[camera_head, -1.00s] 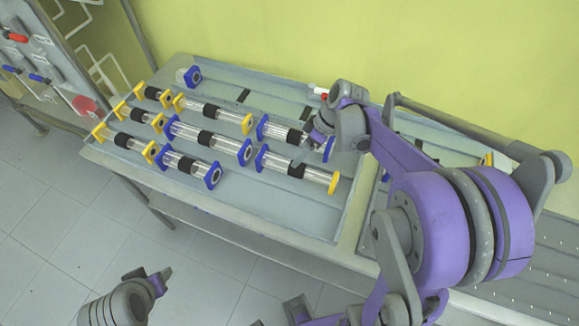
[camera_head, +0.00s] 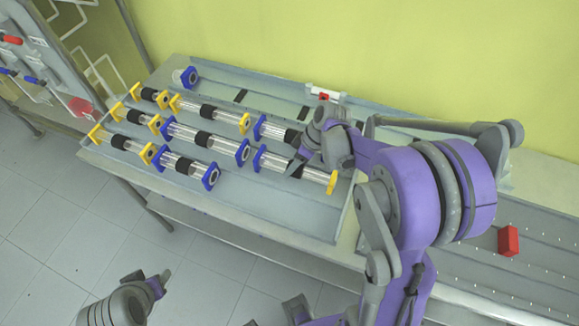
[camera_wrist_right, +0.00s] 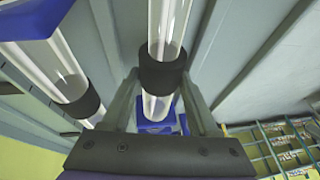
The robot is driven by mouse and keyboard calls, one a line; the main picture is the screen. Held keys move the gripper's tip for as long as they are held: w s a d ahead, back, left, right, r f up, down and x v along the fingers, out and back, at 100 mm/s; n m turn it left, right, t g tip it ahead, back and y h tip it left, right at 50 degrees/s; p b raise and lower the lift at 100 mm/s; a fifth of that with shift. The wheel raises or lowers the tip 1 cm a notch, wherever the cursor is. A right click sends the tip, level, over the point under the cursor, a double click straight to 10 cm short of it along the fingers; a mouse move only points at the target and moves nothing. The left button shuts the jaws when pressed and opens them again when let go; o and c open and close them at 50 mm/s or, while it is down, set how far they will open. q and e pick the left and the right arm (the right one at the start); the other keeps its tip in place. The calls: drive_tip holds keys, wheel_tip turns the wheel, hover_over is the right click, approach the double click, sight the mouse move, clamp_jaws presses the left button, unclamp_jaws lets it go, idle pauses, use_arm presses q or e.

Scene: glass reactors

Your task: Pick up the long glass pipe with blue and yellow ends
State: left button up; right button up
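The long glass pipe with blue and yellow ends (camera_head: 273,163) lies on the grey table, its blue end at left and yellow end at right. My right gripper (camera_head: 296,166) is at its black middle band, coming from above. In the right wrist view, the fingers (camera_wrist_right: 160,90) stand on either side of the pipe's black band (camera_wrist_right: 162,73), seemingly with small gaps, so the gripper looks open. A blue end shows below the band there. My left gripper (camera_head: 163,277) is low at left, away from the table; its fingers are too unclear to judge.
Close beside lie a long pipe with two blue ends (camera_head: 203,138) and one with yellow ends (camera_head: 208,111). Another pipe (camera_head: 273,130) lies just behind, partly hidden by my right gripper. Short pipes lie at left. A red block (camera_head: 508,241) sits on the right-hand table.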

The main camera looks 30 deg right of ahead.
clamp_jaws()
drive_tip(key=shift+r, duration=0.15)
